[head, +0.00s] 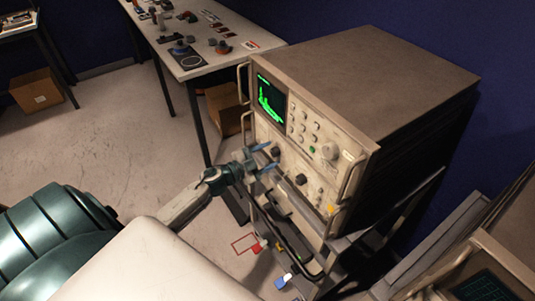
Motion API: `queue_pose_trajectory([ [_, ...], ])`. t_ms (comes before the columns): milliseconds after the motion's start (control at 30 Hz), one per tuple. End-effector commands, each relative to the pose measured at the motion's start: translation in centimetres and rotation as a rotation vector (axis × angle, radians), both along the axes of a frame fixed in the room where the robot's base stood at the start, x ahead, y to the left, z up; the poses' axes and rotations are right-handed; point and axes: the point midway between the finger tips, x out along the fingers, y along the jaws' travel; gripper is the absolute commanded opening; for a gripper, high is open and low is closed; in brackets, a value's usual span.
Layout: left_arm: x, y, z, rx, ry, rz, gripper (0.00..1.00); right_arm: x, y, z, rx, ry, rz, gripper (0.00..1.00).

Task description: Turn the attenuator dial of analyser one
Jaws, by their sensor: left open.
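The beige analyser (365,75) with a lit green screen (270,98) stands in the middle on a dark rack. Its front panel carries a large pale dial (329,151), small buttons and dark knobs, one at the left (276,151) and one lower in the middle (300,179). I cannot read which is the attenuator dial. My left gripper (265,159) is open at the left part of the panel, its blue-tipped fingers pointing at the lower knob row. I cannot tell if they touch a knob. My right gripper is not in view.
Metal handles (352,176) stick out at the panel's sides. A second instrument (508,262) stands at the lower right. A white table (226,53) with small parts is behind, a cardboard box (226,109) beneath it. The floor at left is mostly clear.

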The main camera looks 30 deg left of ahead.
Motion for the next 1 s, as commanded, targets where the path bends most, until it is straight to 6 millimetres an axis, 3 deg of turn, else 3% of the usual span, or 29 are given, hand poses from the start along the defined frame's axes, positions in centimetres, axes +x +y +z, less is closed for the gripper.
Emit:
queue_pose_trajectory([
  [167, 0.0, 0.01, -0.02, 0.0, 0.0, 0.0, 0.52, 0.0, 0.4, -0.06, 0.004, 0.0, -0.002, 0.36],
  [400, -0.02, 0.01, 0.0, 0.0, 0.0, 0.0, 0.07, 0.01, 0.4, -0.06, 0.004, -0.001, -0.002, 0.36],
  [767, -0.03, -0.02, -0.06, 0.051, -0.022, -0.001, 0.07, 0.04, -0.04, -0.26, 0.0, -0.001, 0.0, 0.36],
  [1000, -0.04, -0.04, -0.17, 0.193, -0.082, 0.0, 0.07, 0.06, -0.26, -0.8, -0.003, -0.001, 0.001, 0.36],
])
